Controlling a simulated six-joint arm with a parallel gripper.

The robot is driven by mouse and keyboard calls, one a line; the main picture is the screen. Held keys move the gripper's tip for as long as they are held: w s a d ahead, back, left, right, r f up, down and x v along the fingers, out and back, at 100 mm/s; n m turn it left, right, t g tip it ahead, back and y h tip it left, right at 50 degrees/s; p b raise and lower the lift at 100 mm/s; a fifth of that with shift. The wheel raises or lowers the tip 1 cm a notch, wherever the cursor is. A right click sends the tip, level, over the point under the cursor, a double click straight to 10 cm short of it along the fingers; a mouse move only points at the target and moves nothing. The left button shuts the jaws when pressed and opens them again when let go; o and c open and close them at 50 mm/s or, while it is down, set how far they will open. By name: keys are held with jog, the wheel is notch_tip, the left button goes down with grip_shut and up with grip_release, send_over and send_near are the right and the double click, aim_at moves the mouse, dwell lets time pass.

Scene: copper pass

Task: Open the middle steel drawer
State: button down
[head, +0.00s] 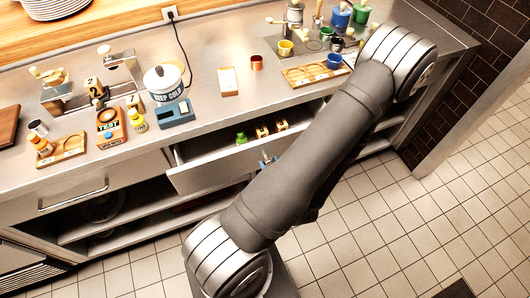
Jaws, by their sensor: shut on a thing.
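The middle steel drawer (208,178) is pulled part of the way out from under the counter, and its inside shows from above. A green item and several small wooden-coloured pieces lie in it. My gripper (267,163) is at the drawer's front edge, mostly hidden behind my arm; only a small bluish part shows. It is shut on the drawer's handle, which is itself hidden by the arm. The right part of the drawer front is also covered by my arm.
Left of it, another drawer with a bar handle (73,195) is shut. The tiled floor in front is clear.

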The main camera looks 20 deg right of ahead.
jog(key=s, duration=1.7)
jog(key=c, duration=1)
grip_release()
jog(key=shift+s, duration=0.1)
jog(key=v, duration=1.7)
jog(key=shift+r, duration=0.15)
